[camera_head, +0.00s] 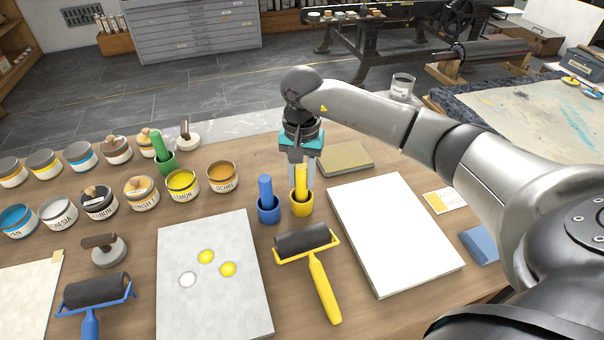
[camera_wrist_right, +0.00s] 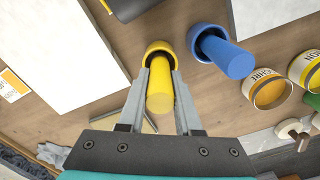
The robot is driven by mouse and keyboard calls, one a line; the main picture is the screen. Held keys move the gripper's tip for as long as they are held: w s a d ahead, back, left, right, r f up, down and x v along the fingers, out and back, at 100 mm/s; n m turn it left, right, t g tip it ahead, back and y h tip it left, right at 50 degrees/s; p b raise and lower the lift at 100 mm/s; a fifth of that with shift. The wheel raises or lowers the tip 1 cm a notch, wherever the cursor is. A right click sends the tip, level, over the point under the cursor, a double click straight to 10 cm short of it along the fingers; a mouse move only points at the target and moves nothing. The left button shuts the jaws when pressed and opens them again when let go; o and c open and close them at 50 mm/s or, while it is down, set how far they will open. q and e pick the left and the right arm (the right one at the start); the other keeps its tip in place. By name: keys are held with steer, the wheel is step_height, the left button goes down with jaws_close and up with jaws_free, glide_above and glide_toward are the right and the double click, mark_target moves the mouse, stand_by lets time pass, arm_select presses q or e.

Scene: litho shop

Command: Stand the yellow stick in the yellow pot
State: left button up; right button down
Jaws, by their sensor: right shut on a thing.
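The yellow stick (camera_head: 301,180) stands upright in the head view, its lower end inside the mouth of the yellow pot (camera_head: 301,208). My right gripper (camera_head: 301,180) is above the pot with its fingers on both sides of the stick, shut on it. In the right wrist view the yellow stick (camera_wrist_right: 160,92) lies between the fingers, and the yellow pot (camera_wrist_right: 158,50) shows beyond it. How deep the stick sits in the pot is hidden. My left gripper is not in view.
Just left of the yellow pot, a blue pot (camera_head: 268,213) holds a blue stick (camera_head: 265,188). A yellow-handled roller (camera_head: 318,280) lies in front. A white board (camera_head: 395,235) lies to the right, a grey slab (camera_head: 213,300) to the left. Several ink tins, including an ochre one (camera_head: 222,180), stand left.

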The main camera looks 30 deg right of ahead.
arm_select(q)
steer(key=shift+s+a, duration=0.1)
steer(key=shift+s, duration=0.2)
arm_select(e)
steer(key=c, duration=0.5)
jaws_free()
steer(key=shift+r, duration=0.15)
steer(key=shift+r, duration=0.35)
arm_select(q)
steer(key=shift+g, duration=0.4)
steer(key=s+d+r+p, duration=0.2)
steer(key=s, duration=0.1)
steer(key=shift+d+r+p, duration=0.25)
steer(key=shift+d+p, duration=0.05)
steer(key=shift+p, duration=0.05)
arm_select(e)
step_height(320, 180, up, 14)
steer(key=shift+r, duration=0.15)
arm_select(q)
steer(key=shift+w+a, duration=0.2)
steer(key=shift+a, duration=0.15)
